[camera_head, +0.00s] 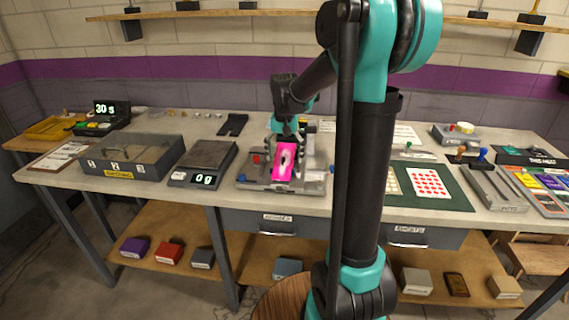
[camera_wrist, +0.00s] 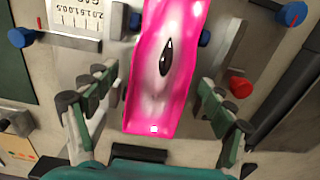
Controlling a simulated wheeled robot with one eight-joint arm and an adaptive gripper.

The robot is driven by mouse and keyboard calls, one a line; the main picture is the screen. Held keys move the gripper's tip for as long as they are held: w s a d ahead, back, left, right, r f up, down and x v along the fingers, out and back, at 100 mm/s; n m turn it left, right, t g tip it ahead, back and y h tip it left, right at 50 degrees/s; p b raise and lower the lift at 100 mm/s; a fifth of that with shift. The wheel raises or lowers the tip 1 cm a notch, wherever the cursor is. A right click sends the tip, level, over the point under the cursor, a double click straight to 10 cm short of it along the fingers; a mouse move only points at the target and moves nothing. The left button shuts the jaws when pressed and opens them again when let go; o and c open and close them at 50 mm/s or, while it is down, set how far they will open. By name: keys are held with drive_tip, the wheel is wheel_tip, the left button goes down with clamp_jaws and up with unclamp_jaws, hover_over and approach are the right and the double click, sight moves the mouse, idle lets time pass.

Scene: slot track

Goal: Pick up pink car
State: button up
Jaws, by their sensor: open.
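The pink car (camera_head: 284,162) is a bright pink, elongated body with a pale middle and a dark spot on top. In the head view it sits on a grey metal fixture (camera_head: 256,184) on the bench. In the wrist view the pink car (camera_wrist: 164,70) runs from the top edge down to between my fingers. My gripper (camera_wrist: 158,112) is open, with one finger on each side of the car and visible gaps to both. In the head view my gripper (camera_head: 287,138) is over the car's far end. The car's underside is hidden.
Blue knobs (camera_wrist: 291,14) and a red knob (camera_wrist: 241,87) stick out around the fixture. A green mat (camera_head: 440,187) lies to the right, partly behind my arm.

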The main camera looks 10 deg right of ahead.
drive_tip(key=shift+c, duration=0.4)
drive_tip(key=c, duration=1.3)
drive_tip(key=shift+r, duration=0.1)
